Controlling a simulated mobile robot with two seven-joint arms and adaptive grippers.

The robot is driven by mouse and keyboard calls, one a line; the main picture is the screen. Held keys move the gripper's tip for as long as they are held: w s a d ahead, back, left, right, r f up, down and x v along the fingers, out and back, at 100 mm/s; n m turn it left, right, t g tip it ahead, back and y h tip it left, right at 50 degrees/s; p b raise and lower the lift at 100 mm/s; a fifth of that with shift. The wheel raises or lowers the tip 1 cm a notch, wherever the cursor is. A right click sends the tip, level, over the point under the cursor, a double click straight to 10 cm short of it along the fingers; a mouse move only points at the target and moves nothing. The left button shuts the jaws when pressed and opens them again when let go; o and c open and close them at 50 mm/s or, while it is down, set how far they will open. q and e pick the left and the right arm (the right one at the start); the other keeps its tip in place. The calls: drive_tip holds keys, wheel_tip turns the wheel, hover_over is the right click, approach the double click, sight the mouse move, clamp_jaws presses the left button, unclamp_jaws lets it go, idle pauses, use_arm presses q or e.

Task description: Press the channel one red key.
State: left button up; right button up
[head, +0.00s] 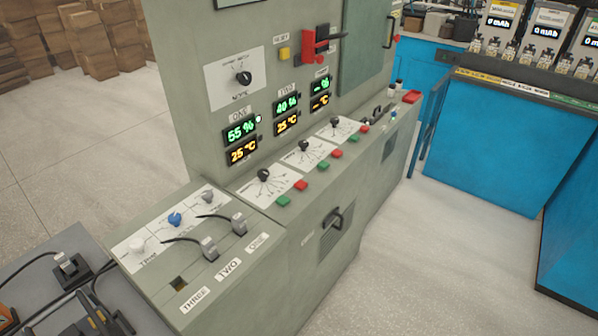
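The grey-green charger cabinet (255,140) fills the middle of the head view. Its sloping console has three white dial plates, each with a black knob and a green and a red key at its front edge. The nearest red key (300,186) is beside the nearest green key (283,201), below the display column marked ONE (241,133), which reads 55 % and 25 °C. The second red key (338,153) and third red key (364,128) lie farther back. Neither of my grippers is in view.
A lower box (200,250) with several knobs and two plugged cables stands in front. A grey surface with dark connectors (72,264) is at lower left. A red lever (312,45) sticks out above the displays. Blue units (500,140) stand right, with clear floor between.

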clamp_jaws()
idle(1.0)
